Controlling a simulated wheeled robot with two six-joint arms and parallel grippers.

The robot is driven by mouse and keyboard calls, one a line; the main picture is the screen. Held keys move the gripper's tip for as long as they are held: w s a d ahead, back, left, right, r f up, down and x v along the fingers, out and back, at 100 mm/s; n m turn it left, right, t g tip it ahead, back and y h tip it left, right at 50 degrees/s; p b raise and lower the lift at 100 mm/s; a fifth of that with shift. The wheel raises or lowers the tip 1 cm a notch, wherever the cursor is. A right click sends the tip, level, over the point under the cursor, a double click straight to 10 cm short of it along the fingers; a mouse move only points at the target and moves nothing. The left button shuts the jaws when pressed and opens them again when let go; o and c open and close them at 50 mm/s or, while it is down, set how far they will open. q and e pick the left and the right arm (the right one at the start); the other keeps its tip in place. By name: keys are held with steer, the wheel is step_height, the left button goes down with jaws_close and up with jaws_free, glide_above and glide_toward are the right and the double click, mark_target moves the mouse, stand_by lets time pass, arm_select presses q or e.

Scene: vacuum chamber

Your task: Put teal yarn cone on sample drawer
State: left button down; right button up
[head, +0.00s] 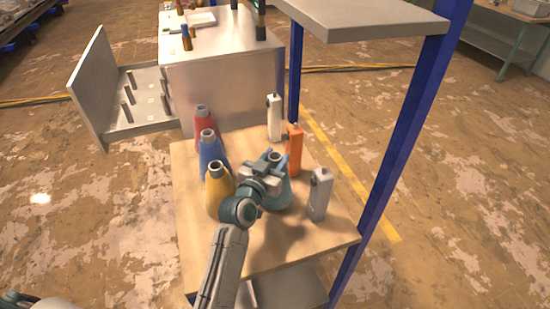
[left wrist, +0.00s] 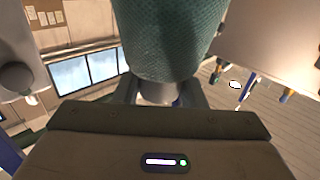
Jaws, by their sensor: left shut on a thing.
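The teal yarn cone (head: 280,199) stands among other cones and bottles on the wooden table top, partly hidden by my left gripper (head: 268,174). My left gripper is shut on the cone near its narrow top. In the left wrist view the textured teal cone (left wrist: 168,38) fills the upper middle, with its narrow neck between my fingers (left wrist: 160,95). I cannot tell whether its base touches the table. The sample drawer (head: 142,128) is pulled out at the left of the metal cabinet, with several upright pegs in it. My right gripper is not in view.
Red (head: 202,116), blue (head: 212,152) and yellow (head: 218,190) cones stand left of the teal one. White (head: 274,118), orange (head: 294,150) and grey (head: 320,195) bottles stand right of it. The metal cabinet (head: 225,85) is behind; a blue post (head: 400,150) and shelf (head: 360,18) are at right.

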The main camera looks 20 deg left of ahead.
arm_select(q)
steer(key=shift+f, duration=0.2)
steer(key=c, duration=1)
jaws_free()
steer(key=shift+o, duration=0.5)
steer(key=shift+r, duration=0.1)
steer(key=shift+s, duration=0.1)
